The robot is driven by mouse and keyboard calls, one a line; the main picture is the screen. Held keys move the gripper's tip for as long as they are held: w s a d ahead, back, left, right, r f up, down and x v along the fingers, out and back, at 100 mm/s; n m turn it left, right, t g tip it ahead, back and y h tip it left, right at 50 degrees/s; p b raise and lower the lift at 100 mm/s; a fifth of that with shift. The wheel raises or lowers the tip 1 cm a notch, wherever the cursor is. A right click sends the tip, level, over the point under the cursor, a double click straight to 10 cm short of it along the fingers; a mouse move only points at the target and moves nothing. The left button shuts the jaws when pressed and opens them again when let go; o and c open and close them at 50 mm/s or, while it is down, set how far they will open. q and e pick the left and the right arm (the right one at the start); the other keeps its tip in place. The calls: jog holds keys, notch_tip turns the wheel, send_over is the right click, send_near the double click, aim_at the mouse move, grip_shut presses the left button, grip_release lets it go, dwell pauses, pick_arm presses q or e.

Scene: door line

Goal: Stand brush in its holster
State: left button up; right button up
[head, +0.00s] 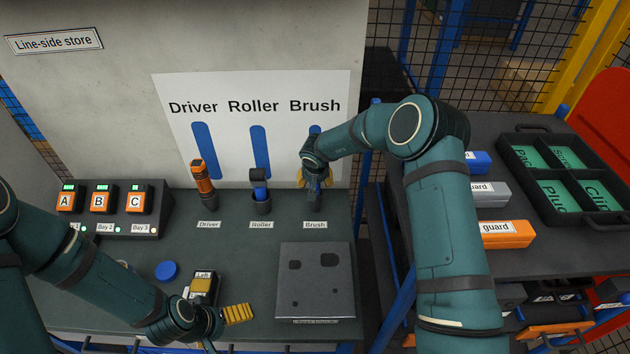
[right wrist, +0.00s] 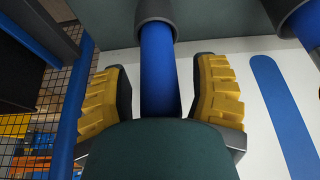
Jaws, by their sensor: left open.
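The brush (right wrist: 160,75) shows in the right wrist view as a blue shaft, its end inside a dark grey round holster (right wrist: 155,10). In the head view the holster (head: 314,203) stands behind the "Brush" label, and my right gripper (head: 314,181) hides most of the brush. The brush looks upright. My right gripper's yellow fingers (right wrist: 160,95) stand on both sides of the shaft, with a visible gap at each side, so it is open around it. My left gripper (head: 224,326) is open and empty near the table's front edge.
The driver (head: 203,182) and roller (head: 260,187) stand in holsters to the left. A grey plate with holes (head: 315,285), a blue disc (head: 167,271) and a box marked "Left" (head: 202,284) are on the table. A white board (head: 180,95) rises behind.

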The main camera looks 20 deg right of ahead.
jog(key=v, duration=1.2)
dwell(0.4)
